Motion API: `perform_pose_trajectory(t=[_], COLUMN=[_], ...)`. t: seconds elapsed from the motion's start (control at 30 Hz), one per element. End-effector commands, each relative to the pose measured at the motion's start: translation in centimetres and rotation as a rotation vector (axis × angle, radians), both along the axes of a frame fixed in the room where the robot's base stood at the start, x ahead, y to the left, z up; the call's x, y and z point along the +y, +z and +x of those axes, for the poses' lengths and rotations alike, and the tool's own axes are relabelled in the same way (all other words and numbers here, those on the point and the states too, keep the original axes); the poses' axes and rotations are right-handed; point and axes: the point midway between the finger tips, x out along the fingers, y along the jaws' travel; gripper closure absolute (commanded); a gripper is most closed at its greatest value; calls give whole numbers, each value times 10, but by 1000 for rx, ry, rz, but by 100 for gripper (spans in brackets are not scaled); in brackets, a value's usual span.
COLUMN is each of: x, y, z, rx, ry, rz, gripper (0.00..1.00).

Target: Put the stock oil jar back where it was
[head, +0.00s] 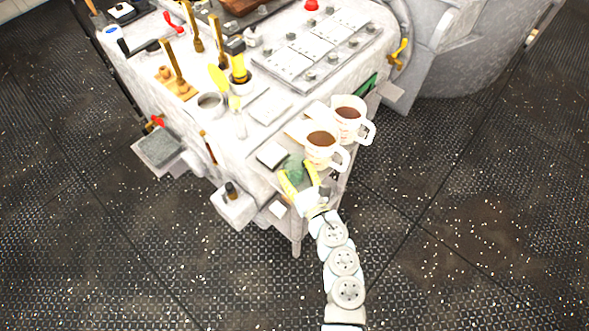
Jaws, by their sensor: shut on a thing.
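My gripper (297,174), with yellow fingers, is at the near corner of the worktop in the head view. It is shut on a small green thing (293,165), which looks like the stock oil jar. The fingers stand on either side of it and hide part of its lower body. I cannot tell whether its base touches the surface. A pale flat square (272,154) lies just left of and behind it.
Two white mugs of brown liquid (321,154) (347,122) stand close behind and right of my gripper. A grey pot (210,104), a yellow-and-black item (238,66) and a control panel (315,50) are farther back. A small side box (232,205) hangs at the left.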

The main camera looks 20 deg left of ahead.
Motion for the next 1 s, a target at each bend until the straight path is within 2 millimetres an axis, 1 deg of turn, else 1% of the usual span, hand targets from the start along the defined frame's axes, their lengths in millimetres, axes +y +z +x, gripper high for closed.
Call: perform_pose_trajectory(t=[0.47, 0.5, 0.53, 0.87, 1.0], x=[0, 0, 0, 0, 0], y=[-4, -4, -3, -2, 3], z=[0, -1, -1, 0, 0], rx=[-2, -2, -2, -1, 0], ry=[2, 2, 2, 1, 0], rz=[-1, -1, -1, -1, 0], gripper=[81, 37, 29, 29, 29])
